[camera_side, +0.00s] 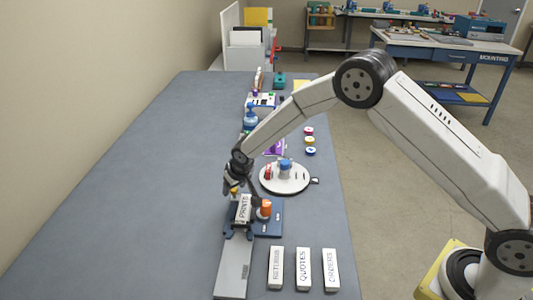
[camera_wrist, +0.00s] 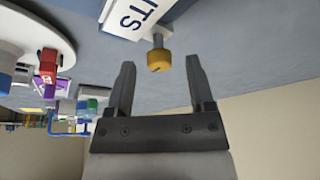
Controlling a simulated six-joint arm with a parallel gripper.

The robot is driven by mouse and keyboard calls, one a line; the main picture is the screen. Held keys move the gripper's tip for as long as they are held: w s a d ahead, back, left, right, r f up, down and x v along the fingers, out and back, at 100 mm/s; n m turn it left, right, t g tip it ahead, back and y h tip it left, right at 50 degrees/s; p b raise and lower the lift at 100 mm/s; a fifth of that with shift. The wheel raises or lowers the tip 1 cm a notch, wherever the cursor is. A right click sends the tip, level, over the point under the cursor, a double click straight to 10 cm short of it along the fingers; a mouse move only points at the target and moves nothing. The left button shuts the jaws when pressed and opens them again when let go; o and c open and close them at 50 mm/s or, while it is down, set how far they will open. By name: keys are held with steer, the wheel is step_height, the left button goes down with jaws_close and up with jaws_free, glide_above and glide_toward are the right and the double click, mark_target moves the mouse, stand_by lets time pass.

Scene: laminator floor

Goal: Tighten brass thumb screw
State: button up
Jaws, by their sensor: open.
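The brass thumb screw (camera_wrist: 158,60) sticks out from the white block lettered PRINTS (camera_wrist: 135,15), on a short grey shank. In the wrist view its knob lies between and just beyond the two fingertips of my gripper (camera_wrist: 157,72). The gripper is open, with a gap on both sides of the knob. In the side view my gripper (camera_side: 233,190) hangs over the PRINTS block (camera_side: 243,209), and the small yellow knob (camera_side: 234,191) shows at its tips. The block stands on a blue fixture (camera_side: 268,222) at the end of a grey rail.
White blocks lettered RETURNS (camera_side: 276,268), QUOTES (camera_side: 303,269) and another (camera_side: 330,270) lie in front. An orange-topped part (camera_side: 265,209) stands right beside the block. A round white turntable (camera_side: 285,187) stands behind. The bench's left side (camera_side: 130,200) is clear.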

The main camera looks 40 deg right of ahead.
steer(key=shift+r, duration=0.15)
steer(key=v, duration=0.7)
steer(key=shift+r, duration=0.25)
steer(key=shift+s, duration=0.2)
steer(key=s+d+r, duration=0.1)
steer(key=s+d, duration=0.2)
steer(key=s, duration=0.6)
steer(key=s+d+r+g, duration=0.1)
steer(key=s+d+r, duration=0.1)
steer(key=s, duration=0.7)
steer(key=s+d+r+g, duration=0.1)
steer(key=s+d, duration=0.3)
steer(key=s, duration=0.5)
steer(key=shift+d+r, duration=0.25)
steer(key=shift+d, duration=0.15)
steer(key=shift+s, duration=0.15)
